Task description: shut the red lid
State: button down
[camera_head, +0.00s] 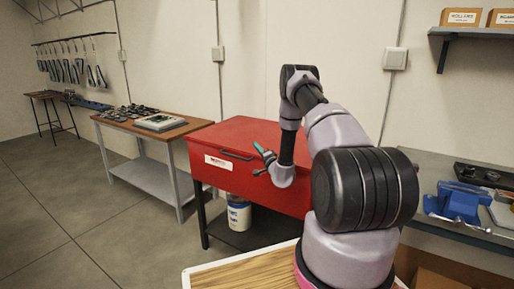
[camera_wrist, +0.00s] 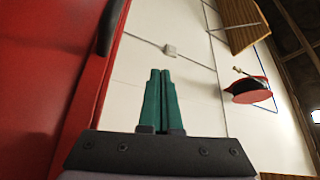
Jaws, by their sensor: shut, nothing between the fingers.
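The red lid (camera_head: 250,134) lies low and looks nearly flat over the red tub (camera_head: 268,192); the head view does not show whether a small gap is left. A dark handle (camera_head: 237,155) and a white label are at its front. My gripper (camera_head: 263,152) is at the lid's front, right of the handle, with teal fingers pointing up and left. In the wrist view the fingers (camera_wrist: 160,95) are together and empty. Red metal (camera_wrist: 85,60) and part of a dark handle (camera_wrist: 111,25) fill the left of that view, apart from the fingertips. My arm hides the lid's right part.
A workbench (camera_head: 150,126) with tools stands left of the tub. A white and blue bucket (camera_head: 239,216) is on the shelf below. A grey bench with a blue vise (camera_head: 459,202) is at the right. Open floor lies at the front left.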

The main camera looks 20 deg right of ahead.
jog(key=v, duration=1.1)
jog(key=s+a+r+n+g+y, duration=0.2)
jog(key=a+r+n+g+y, duration=0.25)
jog(key=a+r+y, duration=0.55)
jog(key=s+a+r+n+g+y, duration=0.25)
jog(key=a+r+g+y, duration=0.2)
jog(key=a+r, duration=0.6)
jog(key=s+a+r+n+g+h, duration=0.2)
jog(key=s+a+r+n+g, duration=0.25)
jog(key=s+r+g, duration=0.6)
jog(key=s+r+h, duration=0.2)
jog(key=s+h, duration=0.3)
jog(key=s, duration=0.6)
jog(key=s+d+r+m+t+h, duration=0.3)
jog(key=s+d+r+t+h, duration=0.2)
jog(key=s+d+h, duration=0.3)
jog(key=shift+s+d+r+t+h, duration=0.4)
jog(key=shift+s+d+t, duration=0.35)
jog(key=shift+s+d, duration=0.4)
